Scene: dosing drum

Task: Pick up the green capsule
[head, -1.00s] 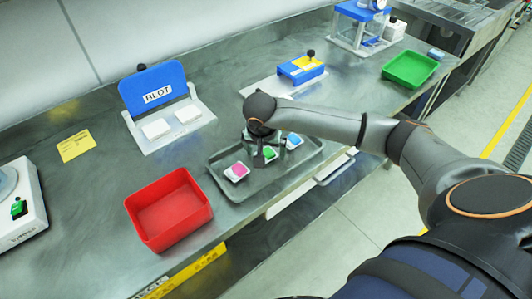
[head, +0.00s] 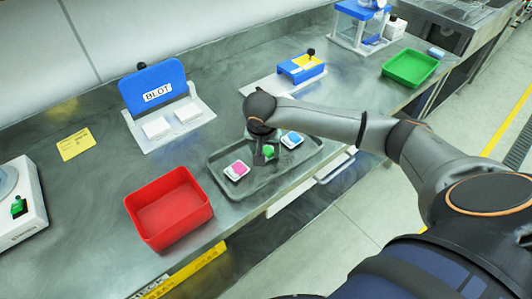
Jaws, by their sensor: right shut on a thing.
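The green capsule (head: 268,151) is small and sits over the middle of the grey tray (head: 217,158). My right gripper (head: 264,155) points down over the tray and is shut on the green capsule. The gripper's fingers partly cover the capsule, and I cannot tell whether it is clear of its white dish. A pink capsule (head: 238,168) in a white dish lies to its left, and a blue capsule (head: 292,137) in a white dish lies to its right. My left gripper is not in view.
A red bin (head: 168,210) stands left of the tray and a green bin (head: 410,67) at the far right. A blue BLOT station (head: 153,88) with two white pads stands behind.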

